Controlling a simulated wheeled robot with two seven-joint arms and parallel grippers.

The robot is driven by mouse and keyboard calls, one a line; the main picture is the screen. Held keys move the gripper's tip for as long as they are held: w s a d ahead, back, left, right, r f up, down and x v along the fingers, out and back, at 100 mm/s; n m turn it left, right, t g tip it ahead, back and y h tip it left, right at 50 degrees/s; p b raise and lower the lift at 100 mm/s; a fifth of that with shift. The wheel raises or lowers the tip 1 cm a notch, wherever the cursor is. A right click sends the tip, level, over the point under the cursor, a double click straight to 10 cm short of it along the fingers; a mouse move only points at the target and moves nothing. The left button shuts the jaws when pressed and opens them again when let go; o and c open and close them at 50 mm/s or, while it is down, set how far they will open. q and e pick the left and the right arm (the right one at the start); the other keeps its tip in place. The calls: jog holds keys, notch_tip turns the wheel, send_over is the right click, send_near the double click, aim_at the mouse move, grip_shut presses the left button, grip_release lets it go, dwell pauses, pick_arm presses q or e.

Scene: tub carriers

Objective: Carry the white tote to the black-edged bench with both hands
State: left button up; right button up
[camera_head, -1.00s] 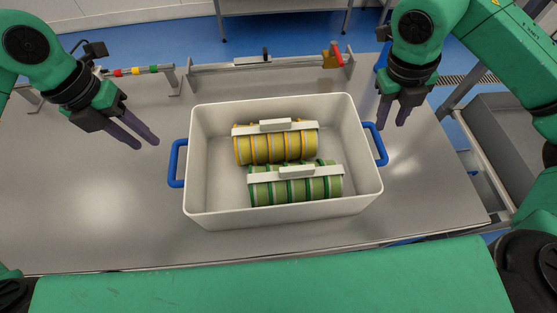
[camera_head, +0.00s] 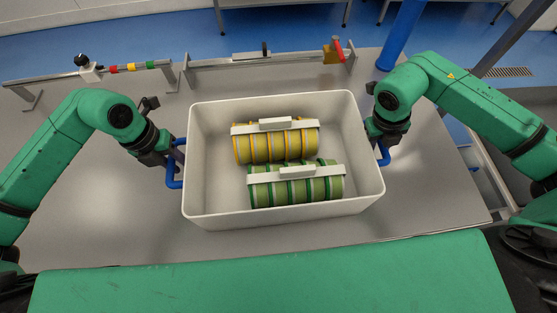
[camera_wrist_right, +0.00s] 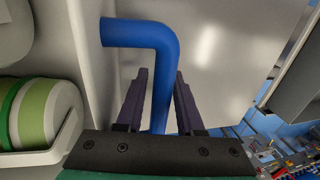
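The white tote (camera_head: 202,190) sits on a grey metal bench top, with a yellow-banded roll (camera_head: 250,150) and a green-banded roll (camera_head: 270,192) inside. My right gripper (camera_wrist_right: 160,95) is open, with one finger on each side of the tote's right blue handle (camera_wrist_right: 163,65); a gap shows beside the left finger. In the head view this gripper (camera_head: 377,143) is at the tote's right wall. My left gripper (camera_head: 170,155) is at the left blue handle (camera_head: 173,180); its fingers are mostly hidden, so its grip is unclear. No bench with a clear black edge shows.
A rail with red, yellow and green blocks (camera_head: 130,68) runs along the back left of the bench. Another rail (camera_head: 240,64) with a red-handled clamp (camera_head: 338,48) is behind the tote. Bare bench top (camera_head: 90,220) lies left of the tote. Blue floor shows beyond.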

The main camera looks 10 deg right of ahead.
pick_arm(q)
jog(key=shift+s, duration=0.2)
pick_arm(e)
jog(key=shift+s, duration=0.15)
pick_arm(q)
grip_shut()
pick_arm(e)
grip_shut()
pick_arm(q)
jog(key=shift+w, duration=0.1)
dwell(0.8)
